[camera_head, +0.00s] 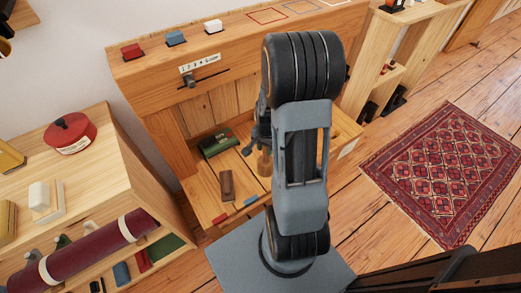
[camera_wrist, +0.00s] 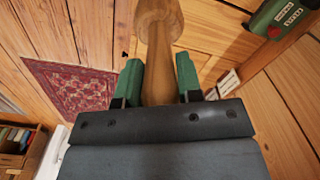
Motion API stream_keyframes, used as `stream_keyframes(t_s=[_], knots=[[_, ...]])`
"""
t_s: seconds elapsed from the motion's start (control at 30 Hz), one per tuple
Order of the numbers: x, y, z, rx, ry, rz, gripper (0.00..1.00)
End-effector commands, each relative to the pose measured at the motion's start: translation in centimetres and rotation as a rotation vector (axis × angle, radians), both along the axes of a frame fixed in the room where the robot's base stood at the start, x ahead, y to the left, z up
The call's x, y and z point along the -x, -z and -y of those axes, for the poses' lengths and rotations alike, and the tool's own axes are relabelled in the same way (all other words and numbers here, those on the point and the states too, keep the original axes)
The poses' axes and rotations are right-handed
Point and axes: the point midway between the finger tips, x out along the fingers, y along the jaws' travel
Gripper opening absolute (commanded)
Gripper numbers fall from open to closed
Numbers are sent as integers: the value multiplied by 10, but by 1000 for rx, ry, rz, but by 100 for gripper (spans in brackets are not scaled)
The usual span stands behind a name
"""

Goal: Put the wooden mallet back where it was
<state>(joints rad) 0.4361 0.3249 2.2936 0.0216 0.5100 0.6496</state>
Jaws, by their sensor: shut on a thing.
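My gripper (camera_wrist: 159,78), with green finger pads in the wrist view, is shut on the pale wooden mallet (camera_wrist: 157,50). The mallet's shaft runs up between the fingers to a wider, rounded end at the top edge of that view. In the head view my gripper (camera_head: 258,138) is over the low wooden shelf (camera_head: 203,190) of the bench, partly behind my arm. A bit of the mallet (camera_head: 265,162) shows below it. I cannot tell whether the mallet touches the shelf.
A green box (camera_head: 218,143) and a brown block (camera_head: 227,185) lie on the low shelf, left of my gripper. A red patterned rug (camera_head: 445,170) lies on the floor at right.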

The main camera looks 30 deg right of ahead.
Motion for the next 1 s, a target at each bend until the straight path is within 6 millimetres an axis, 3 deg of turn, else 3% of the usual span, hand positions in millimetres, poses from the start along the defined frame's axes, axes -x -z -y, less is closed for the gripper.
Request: stream_keyframes(t_s=[0.2, 0.43, 0.87, 1.0], knots=[[-41, 22, 15, 0, -1, 0, 0], [-65, 53, 25, 0, -1, 0, 0], [-82, 73, 31, 0, -1, 0, 0], [-86, 90, 33, 0, -1, -1, 0]])
